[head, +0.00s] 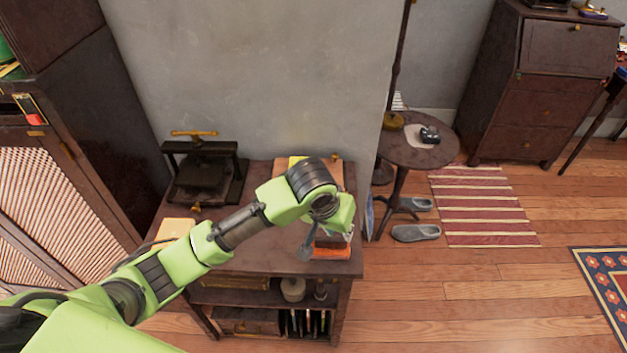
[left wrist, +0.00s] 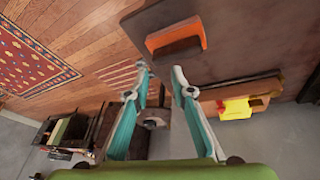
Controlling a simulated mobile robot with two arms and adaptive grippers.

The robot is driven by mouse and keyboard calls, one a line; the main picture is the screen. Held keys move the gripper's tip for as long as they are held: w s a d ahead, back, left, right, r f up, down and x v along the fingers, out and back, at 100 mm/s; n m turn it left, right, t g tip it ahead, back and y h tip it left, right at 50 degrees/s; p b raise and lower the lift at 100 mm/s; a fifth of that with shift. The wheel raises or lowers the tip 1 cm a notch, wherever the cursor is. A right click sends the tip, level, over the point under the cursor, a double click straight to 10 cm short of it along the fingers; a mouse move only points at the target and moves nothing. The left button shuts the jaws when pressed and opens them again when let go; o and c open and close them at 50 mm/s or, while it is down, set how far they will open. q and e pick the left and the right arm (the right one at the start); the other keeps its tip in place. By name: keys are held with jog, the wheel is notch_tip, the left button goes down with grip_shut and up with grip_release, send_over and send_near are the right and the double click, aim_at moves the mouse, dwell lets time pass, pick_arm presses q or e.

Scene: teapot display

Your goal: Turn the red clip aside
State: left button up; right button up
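No thing that I can surely call the red clip shows. A small red piece (head: 35,119) sits on the front of the tall cabinet at the left; its kind is too small to tell. An orange-red block-like object (head: 332,253) lies at the right front of the dark wooden table (head: 270,262), partly behind my gripper. It also shows in the left wrist view (left wrist: 176,38), beyond my fingertips. My left gripper (head: 306,252) hangs over the table's right part. In the left wrist view its fingers (left wrist: 160,71) are apart with nothing held. My right gripper is not in view.
A dark press (head: 203,172) with a brass handle stands at the table's back left. A yellow object (left wrist: 236,108) lies near the wall. A round side table (head: 440,150) with a lamp pole and slippers (head: 416,232) are to the right. Open floor lies at the right front.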

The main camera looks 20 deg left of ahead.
pick_arm(q)
jog(key=w+a+r+n+y, duration=0.3)
jog(key=w+a+r+n, duration=0.1)
jog(key=w+a+r, duration=0.55)
jog(key=x, duration=0.8)
jog(key=w+p+x, duration=0.1)
jog(key=x, duration=0.4)
jog(key=shift+w+d+r, duration=0.1)
jog(key=shift+w+r, duration=0.05)
grip_shut()
